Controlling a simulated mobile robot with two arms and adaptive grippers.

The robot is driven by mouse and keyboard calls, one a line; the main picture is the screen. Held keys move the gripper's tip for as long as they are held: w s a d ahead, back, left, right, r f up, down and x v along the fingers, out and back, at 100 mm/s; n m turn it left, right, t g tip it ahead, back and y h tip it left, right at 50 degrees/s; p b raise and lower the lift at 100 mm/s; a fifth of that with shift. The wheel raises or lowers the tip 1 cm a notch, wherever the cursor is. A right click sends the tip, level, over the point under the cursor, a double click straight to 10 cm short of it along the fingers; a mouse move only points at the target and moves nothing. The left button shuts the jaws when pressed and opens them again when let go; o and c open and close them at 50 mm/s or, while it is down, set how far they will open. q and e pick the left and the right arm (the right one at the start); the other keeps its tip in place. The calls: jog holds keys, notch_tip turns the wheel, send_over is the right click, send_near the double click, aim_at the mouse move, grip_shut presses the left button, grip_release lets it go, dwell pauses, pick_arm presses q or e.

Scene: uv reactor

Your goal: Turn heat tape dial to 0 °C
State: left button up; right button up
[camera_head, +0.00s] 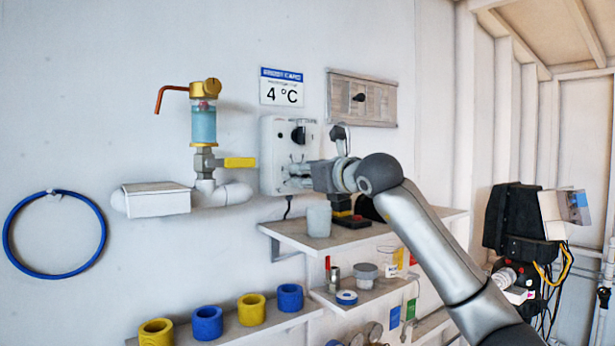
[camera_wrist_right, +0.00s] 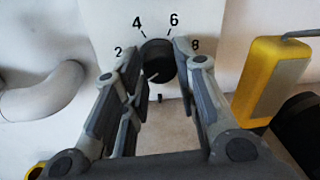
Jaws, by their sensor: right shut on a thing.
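The white control box (camera_head: 272,150) hangs on the wall below a sign reading 4 °C (camera_head: 282,92). A black dial (camera_head: 298,134) shows on its upper front in the head view. My right gripper (camera_head: 297,173) reaches the lower front of this box from the right, hiding part of it. In the right wrist view, its fingers flank a round black dial (camera_wrist_right: 157,60) and are shut on it. The numbers 2, 4, 6 and 8 stand around that dial. A pale mark on its face slants to the lower left. My left gripper is not in view.
A valve with a yellow handle (camera_head: 240,162) and white pipe is left of the box. Below, a shelf (camera_head: 290,240) holds a pale cup (camera_head: 319,219). A wooden panel (camera_head: 380,100) is at upper right. In the wrist view, a yellow block (camera_wrist_right: 265,80) stands right of the fingers.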

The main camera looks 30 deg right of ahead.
jog(key=shift+f, duration=0.1)
dwell(0.4)
jog(key=o, duration=1)
jog(key=shift+o, duration=0.2)
jog(key=shift+s, duration=0.1)
jog(key=s, duration=1.1)
jog(key=shift+s+d+r, duration=0.3)
jog(key=shift+s, duration=0.05)
jog(key=shift+f, duration=0.1)
